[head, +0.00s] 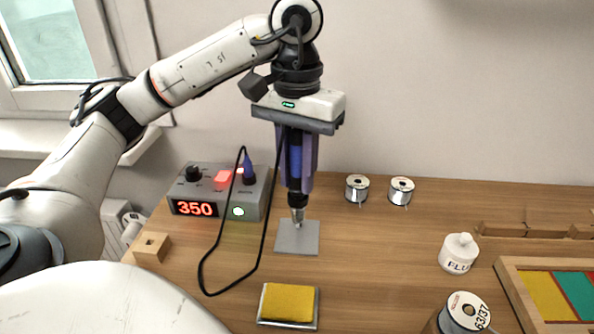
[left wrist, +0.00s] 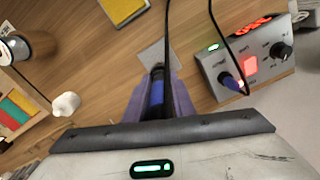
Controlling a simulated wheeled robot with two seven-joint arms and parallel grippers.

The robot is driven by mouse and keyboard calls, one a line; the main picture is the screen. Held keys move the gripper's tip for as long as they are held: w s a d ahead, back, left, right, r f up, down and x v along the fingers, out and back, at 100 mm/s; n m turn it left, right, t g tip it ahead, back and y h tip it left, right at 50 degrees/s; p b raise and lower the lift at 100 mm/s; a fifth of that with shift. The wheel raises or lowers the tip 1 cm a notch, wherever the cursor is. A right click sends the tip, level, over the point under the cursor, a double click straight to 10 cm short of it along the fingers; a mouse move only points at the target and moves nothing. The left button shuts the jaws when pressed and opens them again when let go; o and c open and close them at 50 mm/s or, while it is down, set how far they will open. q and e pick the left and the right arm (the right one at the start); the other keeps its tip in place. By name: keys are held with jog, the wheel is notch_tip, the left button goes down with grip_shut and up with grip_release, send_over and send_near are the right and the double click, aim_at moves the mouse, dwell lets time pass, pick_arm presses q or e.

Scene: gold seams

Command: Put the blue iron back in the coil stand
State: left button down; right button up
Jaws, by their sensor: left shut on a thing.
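The blue iron (head: 294,155) is upright, tip down, between the purple fingers of my left gripper (head: 296,186), which is shut on its handle. In the left wrist view, the blue handle (left wrist: 157,95) shows between the same fingers. A flat grey plate (head: 284,241) lies on the table under the iron and seems to be the base of the coil stand. Silvery metal shows between the iron's black collar and the plate. I cannot tell how much is coil and how much is iron tip. My right gripper is not in view.
A grey station (head: 256,205) reading 350 stands left of the plate, its black cable (head: 203,265) looping across the table. A yellow sponge (head: 290,301) lies in front. Solder spools (head: 357,188), a flux bottle (head: 459,254) and a wooden tray (head: 515,290) are to the right.

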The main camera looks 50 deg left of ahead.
pick_arm(q)
jog(key=shift+f+b, duration=0.45)
jog(key=shift+f, duration=0.15)
jog(key=c, duration=1.4)
grip_release()
jog(key=shift+c, duration=0.2)
jog(key=shift+o, duration=0.5)
jog(key=o, duration=0.4)
